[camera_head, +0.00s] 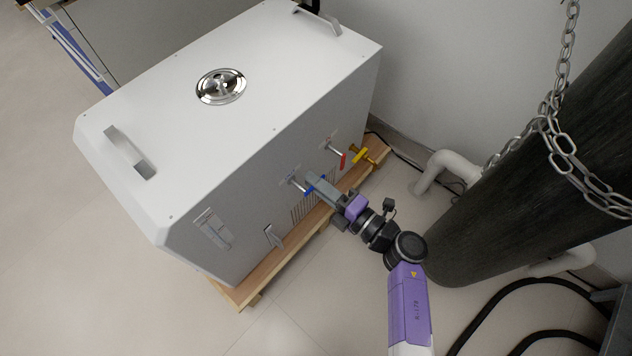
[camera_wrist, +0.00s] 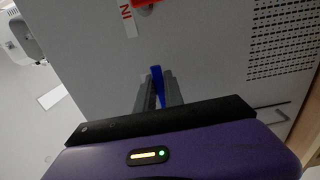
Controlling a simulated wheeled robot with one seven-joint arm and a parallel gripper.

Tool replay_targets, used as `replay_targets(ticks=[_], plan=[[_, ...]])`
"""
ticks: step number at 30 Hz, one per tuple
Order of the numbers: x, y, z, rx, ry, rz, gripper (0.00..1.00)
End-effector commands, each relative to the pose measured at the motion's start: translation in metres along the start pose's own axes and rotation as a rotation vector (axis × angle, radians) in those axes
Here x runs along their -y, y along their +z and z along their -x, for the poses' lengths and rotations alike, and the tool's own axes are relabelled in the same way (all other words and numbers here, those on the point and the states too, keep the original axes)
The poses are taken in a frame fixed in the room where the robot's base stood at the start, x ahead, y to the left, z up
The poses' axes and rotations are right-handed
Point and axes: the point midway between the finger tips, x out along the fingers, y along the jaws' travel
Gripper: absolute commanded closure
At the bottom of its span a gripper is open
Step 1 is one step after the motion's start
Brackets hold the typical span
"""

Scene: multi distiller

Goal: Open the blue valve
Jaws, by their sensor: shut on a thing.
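The blue valve handle (camera_head: 309,190) is on the front side of the white distiller box (camera_head: 240,110). In the wrist view the blue handle (camera_wrist: 157,75) stands between my two grey fingers, its tip showing past them. My gripper (camera_head: 314,187) reaches the box from the lower right and is shut on the blue handle; in the wrist view the gripper (camera_wrist: 159,92) shows from behind. The fingers hide most of the handle. The valve's silver pipe (camera_head: 293,181) shows beside it.
A red valve handle (camera_head: 342,160) and a yellow valve (camera_head: 362,155) are close by, to the right. The box stands on a wooden pallet (camera_head: 262,271). A dark cylinder (camera_head: 530,170) with a chain (camera_head: 556,135) stands right of my arm. Floor at the lower left is clear.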

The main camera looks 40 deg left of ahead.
Motion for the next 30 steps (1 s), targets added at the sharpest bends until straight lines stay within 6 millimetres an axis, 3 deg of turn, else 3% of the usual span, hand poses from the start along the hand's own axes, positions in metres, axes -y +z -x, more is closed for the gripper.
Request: replay_targets(ticks=[14,15,17,30], plan=[[0.0017,0.0005,0.0017,0.003,-0.002,0.010,1.00],[0.0017,0.0005,0.0017,0.003,-0.002,0.010,0.79],[0.0014,0.0004,0.0015,0.003,-0.002,0.010,0.68],[-0.0013,0.0008,0.0091,0.003,-0.001,0.009,0.65]])
